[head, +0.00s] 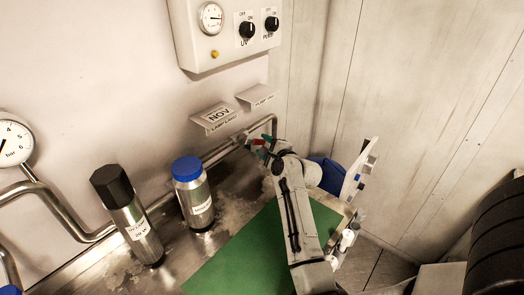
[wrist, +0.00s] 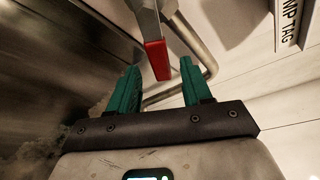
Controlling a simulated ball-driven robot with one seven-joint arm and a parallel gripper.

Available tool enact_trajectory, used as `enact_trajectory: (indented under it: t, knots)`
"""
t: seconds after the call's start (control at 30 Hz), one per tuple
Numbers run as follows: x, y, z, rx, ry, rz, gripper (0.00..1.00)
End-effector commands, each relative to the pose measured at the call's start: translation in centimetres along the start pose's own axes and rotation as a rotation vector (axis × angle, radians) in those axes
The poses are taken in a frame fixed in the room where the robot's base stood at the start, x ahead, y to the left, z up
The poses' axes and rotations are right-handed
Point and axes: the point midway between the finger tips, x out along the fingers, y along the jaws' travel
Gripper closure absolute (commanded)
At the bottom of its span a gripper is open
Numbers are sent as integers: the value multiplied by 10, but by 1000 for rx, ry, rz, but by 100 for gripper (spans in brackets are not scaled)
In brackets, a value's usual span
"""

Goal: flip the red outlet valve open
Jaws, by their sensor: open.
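The red outlet valve handle (wrist: 157,60) shows in the wrist view, just beyond and between my fingertips. It is a red lever end on a grey metal stem, apart from both fingers. My gripper (wrist: 160,82) has two green fingers spread wide with nothing between them. In the head view my gripper (head: 262,146) is at the pipe by the wall, with a bit of red (head: 258,142) showing at it. The rest of the valve is hidden there by my arm.
A steel pipe (wrist: 190,40) bends behind the handle. A blue-capped canister (head: 196,205) and a black-capped canister (head: 135,225) stand left on the metal top. A green mat (head: 240,255) lies in front. A control box (head: 228,35) and tags (head: 213,118) are on the wall above.

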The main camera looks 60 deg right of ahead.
Motion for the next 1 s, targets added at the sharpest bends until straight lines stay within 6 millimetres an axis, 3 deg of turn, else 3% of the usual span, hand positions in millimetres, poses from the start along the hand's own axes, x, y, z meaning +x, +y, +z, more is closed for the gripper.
enact_trajectory:
  t: [0.2,0.57,1.0]
  knots:
    - [18,1,-1,0,1,-1,51]
    - [20,0,0,-1,1,0,51]
    - [20,0,0,-1,0,0,92]
